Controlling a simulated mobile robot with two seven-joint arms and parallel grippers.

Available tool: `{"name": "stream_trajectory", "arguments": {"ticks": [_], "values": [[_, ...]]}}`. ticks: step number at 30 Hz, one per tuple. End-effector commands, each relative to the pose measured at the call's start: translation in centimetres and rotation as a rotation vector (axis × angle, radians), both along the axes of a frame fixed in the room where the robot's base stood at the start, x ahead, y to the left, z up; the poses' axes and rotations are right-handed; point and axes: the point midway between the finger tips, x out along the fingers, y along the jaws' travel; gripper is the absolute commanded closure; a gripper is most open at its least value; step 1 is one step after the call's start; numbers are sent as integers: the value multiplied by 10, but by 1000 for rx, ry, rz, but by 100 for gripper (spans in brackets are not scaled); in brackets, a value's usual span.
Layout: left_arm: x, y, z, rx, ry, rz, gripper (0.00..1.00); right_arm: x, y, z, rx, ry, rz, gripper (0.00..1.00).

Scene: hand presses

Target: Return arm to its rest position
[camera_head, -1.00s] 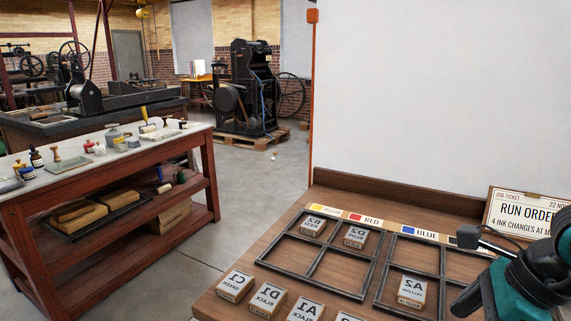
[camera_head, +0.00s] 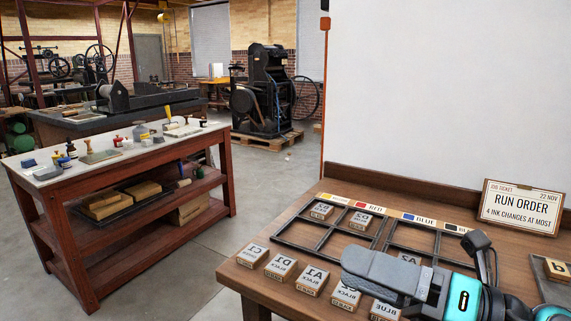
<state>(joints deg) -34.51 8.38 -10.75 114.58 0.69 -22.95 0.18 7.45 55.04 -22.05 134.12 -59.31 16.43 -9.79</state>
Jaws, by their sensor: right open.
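My right arm (camera_head: 475,295) comes in at the lower right of the head view. Its right gripper (camera_head: 358,267) is open and empty, with grey fingers pointing left, above the front of the wooden bench (camera_head: 262,286). The fingers are seen nearly side-on. They pass in front of the right sorting frame (camera_head: 412,222) and partly hide the A2 block (camera_head: 409,257) in it. My left gripper is not in view.
The left sorting frame (camera_head: 306,247) holds two blocks along its back. Blocks C1 (camera_head: 252,255), D1 (camera_head: 280,267), A1 (camera_head: 312,280) and others line the bench front, close to the gripper. A job ticket sign (camera_head: 522,207) stands at the back right.

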Motion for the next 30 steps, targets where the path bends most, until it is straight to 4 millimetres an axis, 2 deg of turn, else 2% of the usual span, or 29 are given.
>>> {"name": "stream_trajectory", "arguments": {"ticks": [1, 3, 5, 7, 11, 13, 15, 18, 21, 24, 30], "values": [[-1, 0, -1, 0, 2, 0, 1, 8, -5, 9, 149, 73, -72, 1], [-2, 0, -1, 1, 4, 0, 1, 23, -19, 14, 337, 183, -184, 1], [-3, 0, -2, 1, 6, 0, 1, 35, -35, 12, 489, 284, -287, 1], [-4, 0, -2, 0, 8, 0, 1, 47, -57, 1, 656, 417, -414, 1], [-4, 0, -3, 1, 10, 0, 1, 57, -98, -46, 926, 689, -670, 1], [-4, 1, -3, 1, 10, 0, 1, 53, -117, -81, 1049, 848, -815, 1], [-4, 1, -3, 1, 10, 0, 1, 40, -130, -121, 1152, 1016, -964, 1], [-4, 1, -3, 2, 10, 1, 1, 12, -139, -173, 1258, 1242, -1160, 1], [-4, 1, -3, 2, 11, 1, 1, -18, -140, -210, 1312, 1423, -1314, 1], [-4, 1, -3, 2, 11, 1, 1, -47, -135, -238, 1341, 1574, -1438, 1], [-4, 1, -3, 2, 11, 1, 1, -101, -121, -273, 1348, 1833, -1637, 1]]}}
